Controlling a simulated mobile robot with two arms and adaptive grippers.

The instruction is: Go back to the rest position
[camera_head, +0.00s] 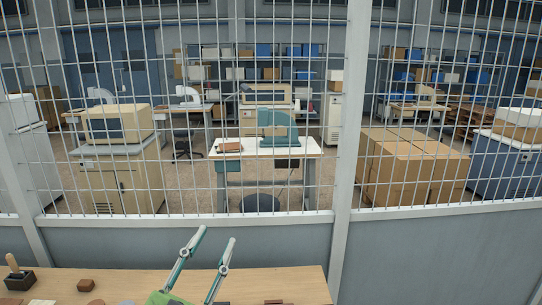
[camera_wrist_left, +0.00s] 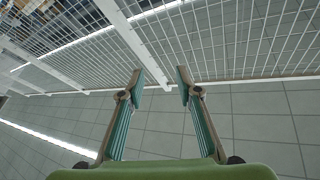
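My left gripper (camera_head: 212,243) rises from the bottom edge of the head view, in front of the wire mesh fence and over the right part of the wooden table. Its two fingers stand apart with nothing between them. In the left wrist view, the same gripper (camera_wrist_left: 158,83) is open and empty, pointing towards the mesh fence, with grey tiled floor behind it. My right gripper does not show in either view.
The wooden table (camera_head: 130,284) spans the lower left. Machines, workbenches and cardboard boxes (camera_head: 412,170) are beyond the fence.

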